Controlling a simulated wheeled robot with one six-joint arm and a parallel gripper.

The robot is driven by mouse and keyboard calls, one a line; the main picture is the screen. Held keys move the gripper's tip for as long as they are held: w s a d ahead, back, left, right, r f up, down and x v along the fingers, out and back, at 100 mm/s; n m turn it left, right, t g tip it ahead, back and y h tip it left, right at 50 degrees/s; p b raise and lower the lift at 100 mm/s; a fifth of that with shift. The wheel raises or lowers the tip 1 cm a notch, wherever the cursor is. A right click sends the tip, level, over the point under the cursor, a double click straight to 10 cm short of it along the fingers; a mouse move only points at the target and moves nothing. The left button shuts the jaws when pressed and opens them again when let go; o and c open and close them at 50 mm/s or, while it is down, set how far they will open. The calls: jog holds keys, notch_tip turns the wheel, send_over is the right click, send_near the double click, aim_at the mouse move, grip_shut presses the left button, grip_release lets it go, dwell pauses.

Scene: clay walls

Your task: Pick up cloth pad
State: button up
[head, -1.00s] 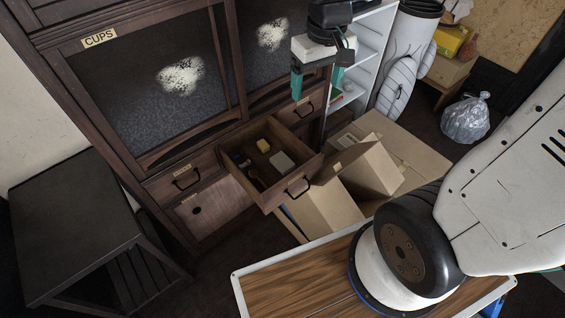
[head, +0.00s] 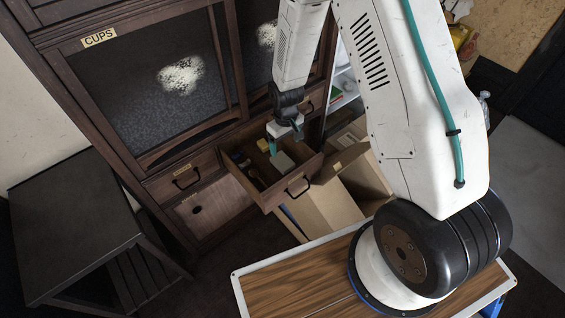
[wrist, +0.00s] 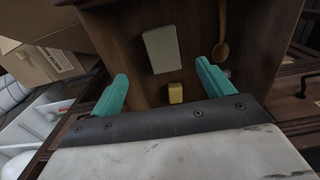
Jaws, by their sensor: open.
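A pale grey, flat rectangular pad, which looks like the cloth pad (head: 282,161), lies in the open drawer of the dark wooden cabinet. It also shows in the wrist view (wrist: 162,48), beyond the fingertips and between their lines. My gripper (head: 286,142) is above the drawer with its teal fingers spread. In the wrist view my gripper (wrist: 163,70) is open and empty. It appears apart from the pad.
A small yellow block (wrist: 175,93) lies beside the pad, and a wooden spoon (wrist: 222,40) lies to its right. The open drawer (head: 303,171) has raised walls. Cardboard boxes (head: 325,210) stand right of it. A wood-topped surface (head: 290,284) is in front.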

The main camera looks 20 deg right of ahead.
aim_at(285, 163)
jog(key=f, duration=0.9)
jog(key=shift+s+a+f, duration=0.15)
jog(key=shift+s+f, duration=0.05)
jog(key=shift+f, duration=0.1)
jog(key=c, duration=1.1)
jog(key=shift+c, duration=0.2)
notch_tip(285, 163, up, 17)
jog(key=shift+w+d+r+m, duration=0.35)
jog(key=shift+w+d+m, duration=0.15)
jog(key=shift+w+m, duration=0.1)
jog(key=shift+w+d+r+m, duration=0.35)
jog(key=shift+w+d+m, duration=0.1)
jog(key=shift+w+m, duration=0.2)
jog(key=shift+w+d+r+m, duration=0.35)
jog(key=shift+w+d+m, duration=0.15)
jog(key=shift+w+m, duration=0.1)
